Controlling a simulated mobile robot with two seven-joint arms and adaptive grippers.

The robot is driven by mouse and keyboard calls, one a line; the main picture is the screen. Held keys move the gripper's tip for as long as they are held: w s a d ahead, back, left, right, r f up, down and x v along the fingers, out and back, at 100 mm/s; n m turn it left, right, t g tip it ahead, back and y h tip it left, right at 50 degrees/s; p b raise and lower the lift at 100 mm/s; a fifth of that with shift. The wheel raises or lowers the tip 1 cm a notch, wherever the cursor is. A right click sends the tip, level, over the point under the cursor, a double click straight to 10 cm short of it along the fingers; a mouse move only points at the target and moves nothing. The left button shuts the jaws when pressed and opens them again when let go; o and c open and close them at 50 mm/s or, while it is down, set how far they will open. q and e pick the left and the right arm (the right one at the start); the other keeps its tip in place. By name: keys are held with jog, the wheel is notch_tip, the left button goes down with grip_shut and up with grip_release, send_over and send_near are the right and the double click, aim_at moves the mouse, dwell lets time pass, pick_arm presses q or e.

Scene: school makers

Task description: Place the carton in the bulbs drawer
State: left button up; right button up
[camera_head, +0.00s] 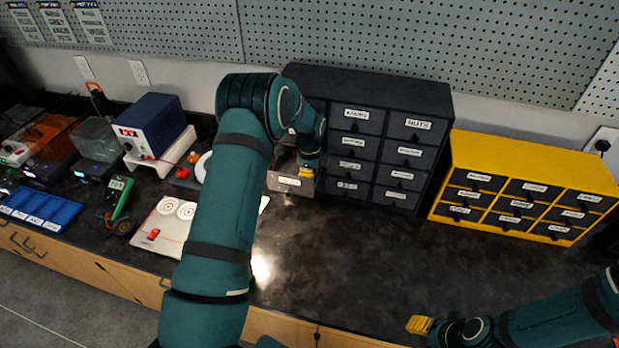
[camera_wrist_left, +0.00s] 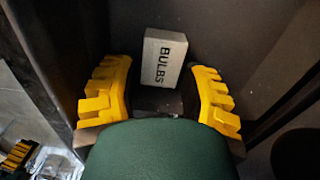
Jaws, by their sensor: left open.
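The carton (camera_wrist_left: 163,57) is a small pale grey box marked BULBS, seen in the left wrist view. It stands inside a dark-walled drawer (camera_wrist_left: 232,35), between the yellow fingers of my left gripper (camera_wrist_left: 158,95). The fingers are open, with a narrow gap on each side of the carton. In the head view, my left gripper (camera_head: 307,171) is over a pulled-out drawer (camera_head: 290,183) at the lower left of the dark cabinet (camera_head: 372,82); the carton is hidden there. My right gripper (camera_head: 420,325) is low at the right, away from the drawers; its jaw state is unclear.
A yellow drawer cabinet (camera_head: 540,158) stands to the right of the dark one. At the left are a blue tray (camera_head: 40,207), a green multimeter (camera_head: 117,195), a power supply (camera_head: 150,122) and a pale board (camera_head: 165,225). The counter (camera_head: 370,265) in front of the cabinets is clear.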

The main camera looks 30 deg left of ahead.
pick_arm(q)
notch_tip(320, 180, up, 12)
jog(key=shift+f, duration=0.25)
jog(key=shift+f, duration=0.1)
dwell(0.5)
